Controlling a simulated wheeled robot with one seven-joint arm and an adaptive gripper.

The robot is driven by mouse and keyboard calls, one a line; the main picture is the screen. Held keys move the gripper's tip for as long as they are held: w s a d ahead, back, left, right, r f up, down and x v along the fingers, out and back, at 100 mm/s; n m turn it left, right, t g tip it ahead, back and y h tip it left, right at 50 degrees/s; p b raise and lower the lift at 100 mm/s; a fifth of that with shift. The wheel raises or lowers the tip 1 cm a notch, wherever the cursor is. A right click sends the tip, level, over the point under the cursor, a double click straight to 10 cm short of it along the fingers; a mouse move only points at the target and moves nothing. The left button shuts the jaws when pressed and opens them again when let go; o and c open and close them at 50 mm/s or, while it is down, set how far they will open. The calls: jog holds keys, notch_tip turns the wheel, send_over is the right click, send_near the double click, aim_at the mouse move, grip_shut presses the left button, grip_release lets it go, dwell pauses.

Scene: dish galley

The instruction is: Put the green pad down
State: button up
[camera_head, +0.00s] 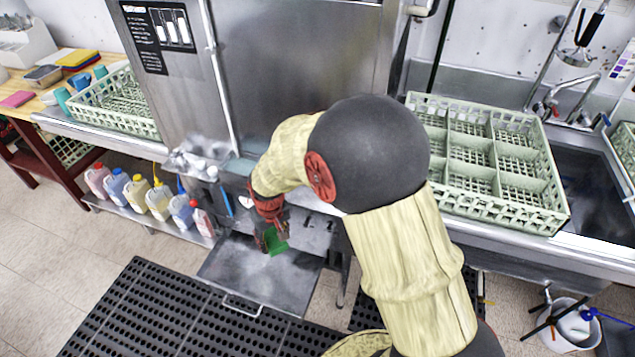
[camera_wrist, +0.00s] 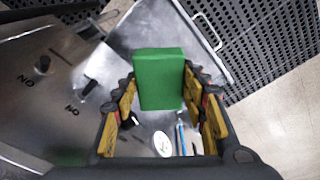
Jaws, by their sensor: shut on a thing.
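The green pad (camera_head: 275,241) is a small green block. It also shows in the wrist view (camera_wrist: 160,80), upright between the fingers. My gripper (camera_head: 270,230) is shut on it, and its yellow-lined fingers also show in the wrist view (camera_wrist: 160,105). In the head view the pad is in front of the steel dish machine, above a lowered grey metal panel (camera_head: 235,278) with a handle. The gap between pad and panel cannot be judged. My arm hides part of the machine's front.
A green dish rack (camera_head: 555,190) stands on the right counter and another (camera_head: 150,128) on the left. Several bottles (camera_head: 158,203) line a low shelf. A black perforated mat (camera_head: 130,320) covers the floor. A pink pad (camera_head: 17,99) lies on the wooden table.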

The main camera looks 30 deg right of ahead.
jog(key=s+d+r+m+p, duration=0.1)
jog(key=s+r+p, duration=0.55)
jog(key=r, duration=0.65)
jog(key=s+d+r+p, duration=0.1)
jog(key=s+r+p, duration=0.2)
jog(key=r+p, duration=0.85)
jog(key=w+d+f+b, duration=0.1)
jog(key=w+d+f, duration=0.1)
jog(key=d, duration=0.1)
jog(key=w+d+f+b, duration=0.1)
jog(key=w+d+f, duration=0.2)
jog(key=d, duration=0.1)
jog(key=w+d+f+b, duration=0.1)
jog(key=w+d+f, duration=0.1)
jog(key=d, duration=0.1)
jog(key=shift+w+d+f, duration=0.25)
jog(key=shift+w+d, duration=0.1)
jog(key=shift+w, duration=0.05)
jog(key=shift+w+d+f, duration=0.1)
jog(key=shift+d+f, duration=0.05)
jog(key=shift+f, duration=0.1)
notch_tip(320, 180, down, 4)
jog(key=shift+w+d+r+b, duration=0.15)
jog(key=shift+r+b, duration=0.1)
jog(key=shift+b, duration=0.25)
jog(key=shift+f, duration=0.4)
jog(key=o, duration=1.2)
jog(key=shift+f, duration=0.2)
